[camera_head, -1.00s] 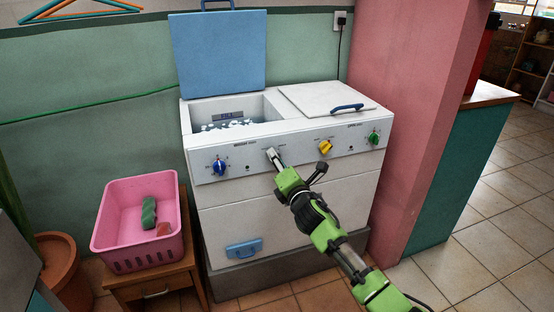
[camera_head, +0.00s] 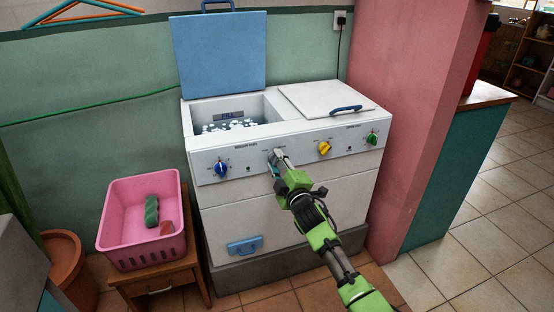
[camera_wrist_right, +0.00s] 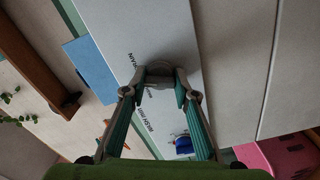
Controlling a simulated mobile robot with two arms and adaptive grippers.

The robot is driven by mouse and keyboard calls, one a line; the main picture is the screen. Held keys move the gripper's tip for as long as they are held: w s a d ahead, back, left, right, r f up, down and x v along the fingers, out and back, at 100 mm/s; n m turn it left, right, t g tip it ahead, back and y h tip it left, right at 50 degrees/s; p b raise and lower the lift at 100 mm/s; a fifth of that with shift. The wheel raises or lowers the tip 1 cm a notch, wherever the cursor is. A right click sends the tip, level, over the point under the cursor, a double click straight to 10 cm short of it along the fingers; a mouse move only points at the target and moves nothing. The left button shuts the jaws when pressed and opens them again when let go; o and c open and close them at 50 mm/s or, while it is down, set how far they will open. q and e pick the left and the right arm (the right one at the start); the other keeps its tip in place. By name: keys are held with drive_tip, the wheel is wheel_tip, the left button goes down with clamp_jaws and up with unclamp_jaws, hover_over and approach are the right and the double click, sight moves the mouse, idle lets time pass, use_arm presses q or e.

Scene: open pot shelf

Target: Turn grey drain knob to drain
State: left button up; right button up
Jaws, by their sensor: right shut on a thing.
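The grey drain knob (camera_wrist_right: 160,74) sits on the front panel of the white twin-tub washing machine (camera_head: 230,174). The label beside it in the wrist view reads "DRAIN" and "WASH/RINSE". My right gripper (camera_head: 277,158) reaches up to the knob from the lower right. In the wrist view the fingertips of my right gripper (camera_wrist_right: 160,88) are shut on the knob, one on each side. In the head view the gripper hides most of the knob. My left gripper is not in view.
A blue knob (camera_head: 221,169) is to the left on the panel. A yellow knob (camera_head: 324,148) and a green knob (camera_head: 372,139) are to the right. The blue lid (camera_head: 218,55) stands open over the foamy tub. A pink basket (camera_head: 117,239) stands on a wooden stool to the left.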

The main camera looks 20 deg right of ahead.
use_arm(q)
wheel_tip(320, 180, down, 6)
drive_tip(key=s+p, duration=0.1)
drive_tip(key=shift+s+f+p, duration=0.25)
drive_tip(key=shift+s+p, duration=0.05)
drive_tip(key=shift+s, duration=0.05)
use_arm(e)
drive_tip(key=shift+m, duration=2.4)
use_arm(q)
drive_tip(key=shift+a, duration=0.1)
use_arm(e)
drive_tip(key=o, duration=1.1)
drive_tip(key=shift+s, duration=0.1)
drive_tip(key=s, duration=1.1)
drive_tip(key=shift+s+d, duration=0.25)
drive_tip(key=shift+s, duration=0.15)
